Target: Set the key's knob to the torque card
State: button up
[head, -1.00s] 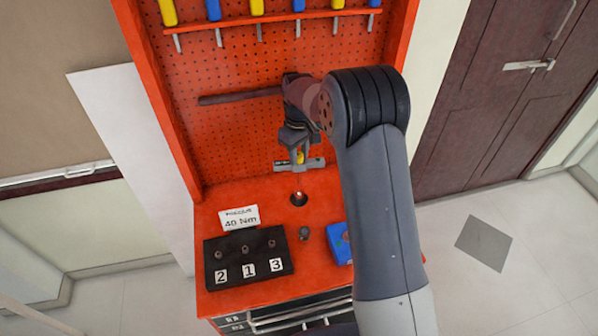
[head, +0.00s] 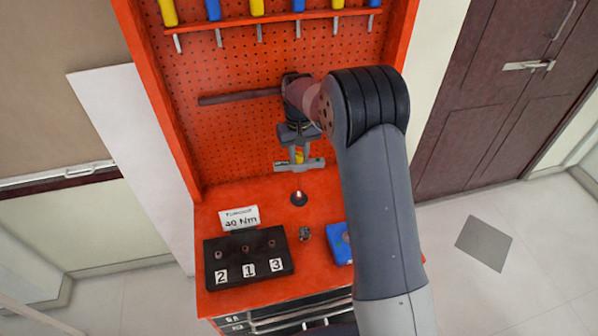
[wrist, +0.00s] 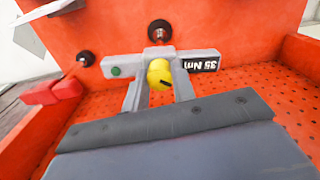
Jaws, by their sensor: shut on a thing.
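The key is a grey bar (head: 309,165) with a yellow knob (wrist: 159,74), a green dot at one end and a display (wrist: 202,64) reading 35 Nm. It is above the red bench. My gripper (wrist: 160,84) is shut on the yellow knob, with a grey finger on each side of it. A dark mark shows on the knob's front. The torque card (head: 239,218) is white, stands behind the black block and reads 40 Nm.
A black block (head: 216,243) with several round fittings and labels 2, 1, 3 sits front left on the bench. A dark round fitting (head: 299,198) and another small one (head: 305,233) stand on the bench. A blue box (head: 340,243) is at the right.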

jog(key=m, duration=0.6)
jog(key=o, duration=0.6)
dwell(0.5)
jog(key=shift+r+p, duration=0.9)
jog(key=shift+r, duration=2.1)
